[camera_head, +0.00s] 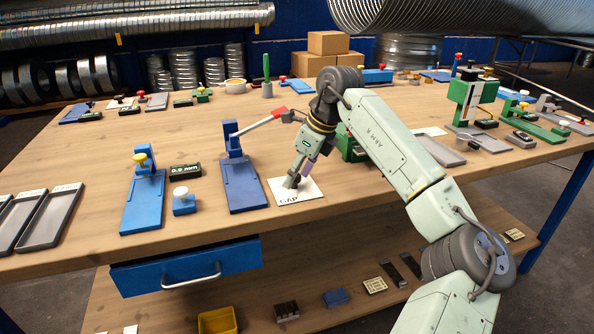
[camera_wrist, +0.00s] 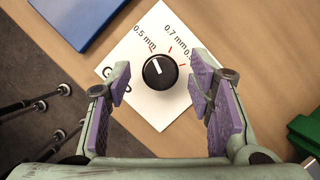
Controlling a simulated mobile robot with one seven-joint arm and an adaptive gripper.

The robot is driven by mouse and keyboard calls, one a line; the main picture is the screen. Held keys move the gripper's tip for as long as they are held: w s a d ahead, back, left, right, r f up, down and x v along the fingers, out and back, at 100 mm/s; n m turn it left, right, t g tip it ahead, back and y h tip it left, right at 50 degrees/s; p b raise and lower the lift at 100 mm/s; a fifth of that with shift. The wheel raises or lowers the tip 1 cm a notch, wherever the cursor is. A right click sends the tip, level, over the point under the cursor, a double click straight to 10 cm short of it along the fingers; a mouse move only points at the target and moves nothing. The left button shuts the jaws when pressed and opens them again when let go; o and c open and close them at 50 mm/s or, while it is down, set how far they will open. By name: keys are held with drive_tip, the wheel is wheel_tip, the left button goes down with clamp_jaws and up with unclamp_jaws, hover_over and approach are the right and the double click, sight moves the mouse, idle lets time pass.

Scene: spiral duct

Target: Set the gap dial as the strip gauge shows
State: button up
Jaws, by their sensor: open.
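The gap dial is a black round knob (camera_wrist: 160,72) on a white card (camera_wrist: 135,88). Its white pointer line aims up-left, at the red tick by "0.5 mm". Other ticks stand by "0.7 mm" and a partly hidden label at right. In the head view the card (camera_head: 311,191) reads "GAP", and my gripper hides the knob. My gripper (camera_wrist: 161,84) is open, with one purple-padded finger on each side of the knob, apart from it in the picture. It points down over the card in the head view (camera_head: 292,182). The strip gauge's black display (camera_head: 185,171) seems to read 0.9 mm.
A blue fixture with a red-handled lever (camera_head: 243,188) stands left of the card. Further left are a small blue block with a white knob (camera_head: 183,201) and a blue stand with a yellow knob (camera_head: 143,200). A green block (camera_head: 352,148) sits just behind my gripper.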

drive_tip(key=c, duration=1.1)
drive_tip(key=shift+c, duration=0.2)
drive_tip(key=shift+f, duration=0.1)
drive_tip(key=m+t+h+b, duration=0.1)
drive_tip(key=m+b, duration=0.3)
drive_tip(key=shift+s+f, duration=0.1)
drive_tip(key=m+b, duration=0.1)
drive_tip(key=m, duration=0.1)
drive_tip(key=m+t+h+b, duration=0.1)
drive_tip(key=m, duration=0.1)
drive_tip(key=m+h+b, duration=0.1)
drive_tip(key=m+b, duration=0.1)
drive_tip(key=shift+s+a, duration=0.1)
drive_tip(key=shift+a, duration=0.15)
drive_tip(key=m+h+b, duration=0.1)
drive_tip(key=m, duration=0.1)
drive_tip(key=m+h+b, duration=0.1)
drive_tip(key=m, duration=0.2)
drive_tip(key=shift+a, duration=0.2)
drive_tip(key=m, duration=0.2)
drive_tip(key=m+h, duration=0.1)
drive_tip(key=m, duration=0.1)
drive_tip(key=shift+a+m+h+b, duration=0.1)
drive_tip(key=shift+m+h+b, duration=0.2)
drive_tip(key=shift+b, duration=0.1)
